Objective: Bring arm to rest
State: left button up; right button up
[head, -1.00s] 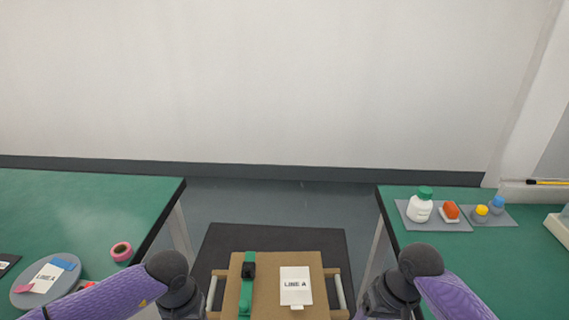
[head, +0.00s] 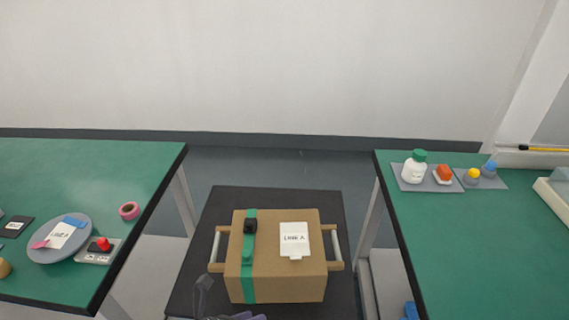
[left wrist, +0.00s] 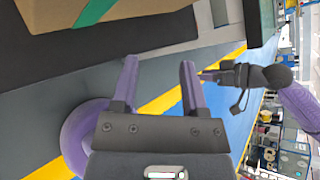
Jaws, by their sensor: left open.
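My left gripper (left wrist: 158,68) shows in the left wrist view with its two purple fingers apart and nothing between them. In the head view only a small dark and purple piece of my arm shows at the bottom edge, in front of the box. My right gripper (left wrist: 213,76) appears at the right of the left wrist view, end of a purple arm; its jaws are too small to read. The cardboard box (head: 275,275), with a green strap, black buckle and white label, stands on a black surface. No gripper touches it.
A green table (head: 70,175) at left holds a round grey plate (head: 75,252), pink tape roll (head: 129,210) and a red button unit (head: 102,249). Another green table (head: 470,260) at right holds a white bottle (head: 413,170) and small coloured items. Floor between is clear.

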pick_arm(q)
jog(key=s+a+f+n+y, duration=0.75)
jog(key=s+f+n, duration=0.3)
jog(key=n, duration=0.75)
jog(key=s+a+f+n+g+y, duration=0.1)
jog(key=s+f+n+g, duration=0.1)
jog(key=s+n, duration=0.3)
jog(key=s+a+f+n+g+y, duration=0.1)
jog(key=s+n, duration=0.5)
jog(key=s, duration=0.6)
jog(key=s+a+f+n+g+y, duration=0.1)
jog(key=s+a+f+n+g, duration=0.2)
jog(key=s+n, duration=0.3)
jog(key=s+f+g, duration=0.1)
jog(key=s, duration=0.2)
jog(key=shift+s+f+g, duration=0.2)
jog(key=shift+f+g, duration=0.1)
jog(key=shift+f, duration=0.1)
pick_arm(e)
jog(key=s+f+n, duration=0.2)
jog(key=s+f, duration=0.2)
jog(key=s, duration=0.9)
jog(key=s+f+n+g+h, duration=0.1)
jog(key=s+f, duration=0.3)
jog(key=s, duration=1)
jog(key=shift+a+n, duration=0.25)
jog(key=shift+n, duration=0.15)
jog(key=shift+s, duration=0.1)
